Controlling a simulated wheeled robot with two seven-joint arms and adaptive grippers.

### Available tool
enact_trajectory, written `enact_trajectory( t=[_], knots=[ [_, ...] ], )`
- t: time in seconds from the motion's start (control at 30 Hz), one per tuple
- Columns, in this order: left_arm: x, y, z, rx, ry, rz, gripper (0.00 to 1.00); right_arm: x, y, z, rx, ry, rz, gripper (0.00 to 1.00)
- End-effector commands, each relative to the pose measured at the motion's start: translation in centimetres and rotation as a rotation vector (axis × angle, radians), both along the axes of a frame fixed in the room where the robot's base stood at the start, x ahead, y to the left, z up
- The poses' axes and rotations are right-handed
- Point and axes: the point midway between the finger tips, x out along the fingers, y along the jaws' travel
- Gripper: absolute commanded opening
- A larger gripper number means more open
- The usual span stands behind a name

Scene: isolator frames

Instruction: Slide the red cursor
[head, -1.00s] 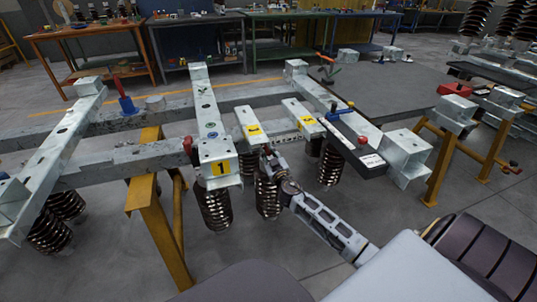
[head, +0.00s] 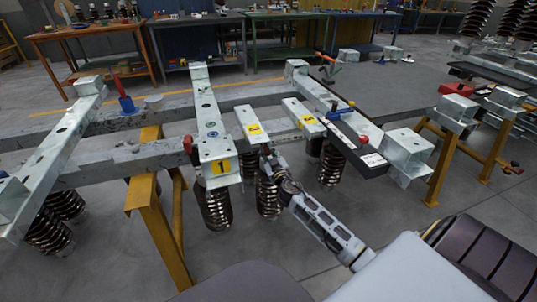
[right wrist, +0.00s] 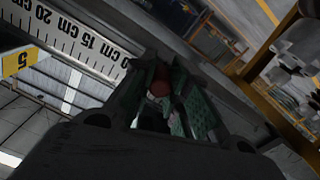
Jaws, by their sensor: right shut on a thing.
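In the right wrist view the red cursor (right wrist: 160,88) shows as a small dark red rounded piece between the green-padded fingers of my right gripper (right wrist: 170,95). The gripper is shut on it, and the fingers hide most of it. A white scale (right wrist: 70,43) with black centimetre marks runs just to the left of the fingers, near the 10 and 15 figures. In the head view my right gripper (head: 268,153) is at the near end of a short metal beam with a yellow label (head: 254,129). The cursor cannot be made out there. My left gripper is not in view.
A long metal beam marked 1 (head: 218,168) stands just left of my right gripper. Brown ribbed insulators (head: 216,208) hang under the beams close to my forearm. A yellow trestle (head: 158,225) stands at left. The floor in front is grey and clear.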

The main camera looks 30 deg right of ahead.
Motion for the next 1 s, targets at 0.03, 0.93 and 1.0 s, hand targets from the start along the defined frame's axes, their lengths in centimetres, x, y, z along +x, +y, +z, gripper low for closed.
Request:
enact_trajectory(
  t=[0.03,0.93,1.0],
  knots=[
    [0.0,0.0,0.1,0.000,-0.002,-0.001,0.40,0.0,0.2,-0.1,0.001,0.002,0.003,0.00],
    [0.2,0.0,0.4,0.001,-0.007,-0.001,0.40,-1.1,0.3,-0.1,0.000,0.002,0.002,0.40],
    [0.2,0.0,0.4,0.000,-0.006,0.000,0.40,-1.5,0.4,-0.1,0.001,0.001,0.001,0.40]
  ],
)
